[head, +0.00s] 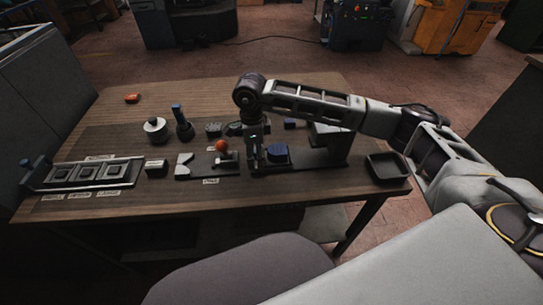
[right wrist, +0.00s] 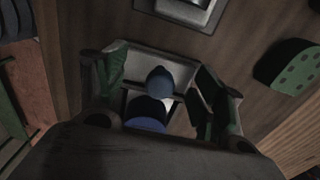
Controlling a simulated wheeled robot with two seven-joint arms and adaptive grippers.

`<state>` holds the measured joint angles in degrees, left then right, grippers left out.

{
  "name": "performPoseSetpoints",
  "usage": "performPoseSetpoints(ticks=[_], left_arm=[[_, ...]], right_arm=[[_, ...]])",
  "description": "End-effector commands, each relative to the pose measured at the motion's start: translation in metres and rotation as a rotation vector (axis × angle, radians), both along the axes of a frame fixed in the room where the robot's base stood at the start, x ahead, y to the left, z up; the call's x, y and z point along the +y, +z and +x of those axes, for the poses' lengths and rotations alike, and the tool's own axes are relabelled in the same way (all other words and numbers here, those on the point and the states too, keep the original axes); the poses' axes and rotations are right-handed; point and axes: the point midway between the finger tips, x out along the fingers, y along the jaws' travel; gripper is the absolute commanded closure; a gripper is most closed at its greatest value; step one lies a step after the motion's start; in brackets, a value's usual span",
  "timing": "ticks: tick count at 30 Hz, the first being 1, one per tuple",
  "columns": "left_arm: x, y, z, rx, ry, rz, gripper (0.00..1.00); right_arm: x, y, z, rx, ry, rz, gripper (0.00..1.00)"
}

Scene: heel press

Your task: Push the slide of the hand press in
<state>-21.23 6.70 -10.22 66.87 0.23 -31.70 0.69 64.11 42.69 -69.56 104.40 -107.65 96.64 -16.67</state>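The hand press (head: 325,158) appears to be the dark fixture with a base plate and a tall block, right of the table's middle. A blue part (head: 277,151) sits on it; I cannot tell whether this is the slide. My right gripper (head: 255,160) points down just left of the blue part. In the right wrist view its two green-padded fingers (right wrist: 160,88) are apart. A round blue knob (right wrist: 160,79) shows between them, with another blue part (right wrist: 147,112) below it. Contact cannot be told. My left gripper is not in view.
An orange ball knob (head: 221,146) stands on a small fixture left of the gripper. An empty dark tray (head: 386,179) is at the table's right edge. A slotted rack (head: 122,183) lies at the left. The front strip of the table (head: 200,202) is mostly clear.

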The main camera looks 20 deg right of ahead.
Motion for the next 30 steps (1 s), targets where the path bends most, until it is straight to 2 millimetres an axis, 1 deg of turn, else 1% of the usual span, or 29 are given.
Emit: performPoseSetpoints(ticks=[16,30], left_arm=[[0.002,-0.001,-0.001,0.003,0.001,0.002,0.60],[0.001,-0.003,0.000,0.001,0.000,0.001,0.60]], right_arm=[[-0.002,0.000,0.000,-0.001,0.000,0.000,0.48],[-0.020,0.000,-0.005,-0.001,-0.002,0.000,0.48]])
